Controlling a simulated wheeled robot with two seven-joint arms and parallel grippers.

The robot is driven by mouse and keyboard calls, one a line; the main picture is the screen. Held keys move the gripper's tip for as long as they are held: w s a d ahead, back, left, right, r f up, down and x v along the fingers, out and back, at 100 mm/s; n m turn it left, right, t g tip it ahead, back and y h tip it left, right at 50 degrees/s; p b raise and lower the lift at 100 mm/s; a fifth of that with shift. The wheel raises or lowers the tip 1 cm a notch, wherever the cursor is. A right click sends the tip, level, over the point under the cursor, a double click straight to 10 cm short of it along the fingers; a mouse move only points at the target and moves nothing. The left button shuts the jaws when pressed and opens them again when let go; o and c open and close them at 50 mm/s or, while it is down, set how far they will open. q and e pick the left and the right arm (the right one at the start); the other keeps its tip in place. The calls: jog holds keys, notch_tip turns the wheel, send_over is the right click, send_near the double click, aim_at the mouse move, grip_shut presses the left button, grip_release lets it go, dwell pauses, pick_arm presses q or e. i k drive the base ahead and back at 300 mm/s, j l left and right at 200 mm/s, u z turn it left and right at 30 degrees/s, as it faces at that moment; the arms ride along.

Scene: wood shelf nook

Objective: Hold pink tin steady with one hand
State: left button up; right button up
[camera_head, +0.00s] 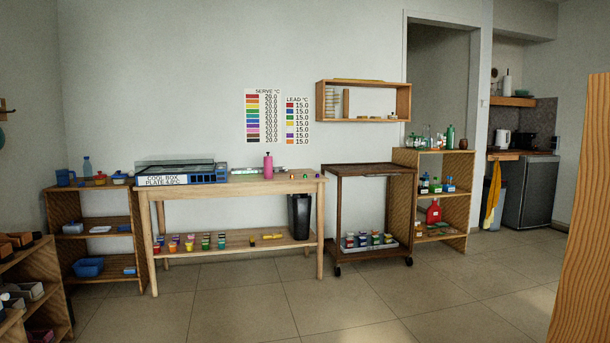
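A pink bottle-shaped container (268,167) with a dark top stands upright on the wooden table (300,186). Several small coloured tins (205,243) stand in rows on the table's lower shelf. One or two of them look pink or purple, but they are too small to tell surely which is the pink tin. Neither of my grippers shows in the head view, and nothing is seen touching the pink container or the small tins.
A cool box (171,180) sits on the table's left part. A dark wheeled cart (372,174) stands right of the table, with a tray of tins low down. Shelves flank both sides. A wooden panel (583,220) rises close at right. The tiled floor (300,310) ahead is clear.

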aim_at(268, 162)
jog(key=i+j, duration=0.1)
jog(key=i, duration=1.3)
jog(key=i+j, duration=0.1)
jog(key=i, duration=1.35)
